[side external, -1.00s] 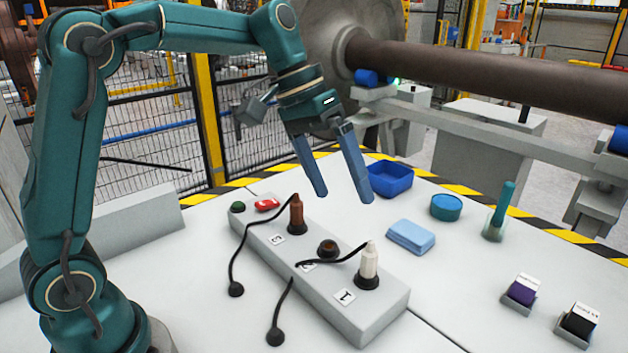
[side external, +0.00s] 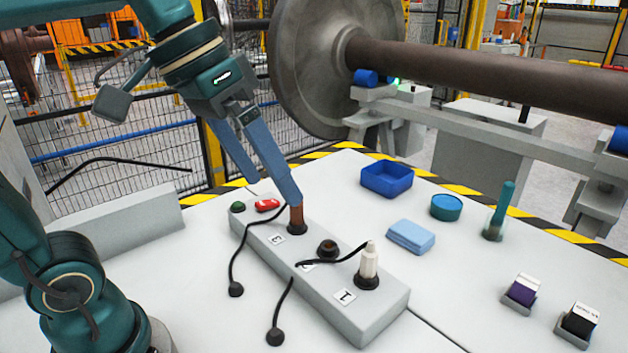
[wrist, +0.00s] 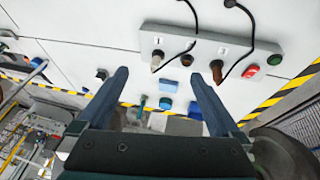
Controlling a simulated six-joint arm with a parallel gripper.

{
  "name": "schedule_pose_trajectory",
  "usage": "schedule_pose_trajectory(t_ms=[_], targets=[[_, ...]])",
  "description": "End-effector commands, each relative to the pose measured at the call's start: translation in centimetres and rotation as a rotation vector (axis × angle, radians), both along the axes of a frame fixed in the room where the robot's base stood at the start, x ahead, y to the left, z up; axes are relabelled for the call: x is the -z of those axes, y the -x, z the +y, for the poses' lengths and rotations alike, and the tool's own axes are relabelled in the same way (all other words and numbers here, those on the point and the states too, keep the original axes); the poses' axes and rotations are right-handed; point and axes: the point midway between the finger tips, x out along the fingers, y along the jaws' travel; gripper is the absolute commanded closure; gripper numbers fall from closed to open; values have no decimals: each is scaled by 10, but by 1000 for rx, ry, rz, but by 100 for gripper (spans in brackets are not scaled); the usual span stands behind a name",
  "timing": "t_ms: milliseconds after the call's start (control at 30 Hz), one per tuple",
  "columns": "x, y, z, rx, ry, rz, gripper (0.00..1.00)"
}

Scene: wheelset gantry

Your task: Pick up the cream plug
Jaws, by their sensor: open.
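The cream plug (side external: 369,261) stands upright in the socket nearest the front end of a grey socket strip (side external: 378,312), by label 1, with a black cable at it. It also shows in the wrist view (wrist: 157,61), just beyond the gap between my fingertips. My gripper (side external: 275,190) is open and empty, angled down over the strip's far end, away from the cream plug. One finger covers the top of the brown plug (side external: 297,217) in the side view; I cannot tell if they touch. In the wrist view the brown plug lies right of my right finger.
The strip has an empty middle socket (side external: 328,248), a red switch (side external: 267,205) and a green button (side external: 238,207). Black cables loop over the strip.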

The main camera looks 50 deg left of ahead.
Motion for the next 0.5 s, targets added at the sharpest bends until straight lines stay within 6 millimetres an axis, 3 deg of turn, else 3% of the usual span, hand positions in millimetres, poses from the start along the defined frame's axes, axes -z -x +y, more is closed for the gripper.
schedule_pose_trajectory(t_ms=[33,200,433,467,500], targets=[[10,13,2,-3,-24,-21,0],[48,42,13,-26,-100,-75,0],[89,58,26,-51,-165,-99,0],[92,58,28,-52,-170,-98,8],[95,58,29,-57,-175,-99,23]])
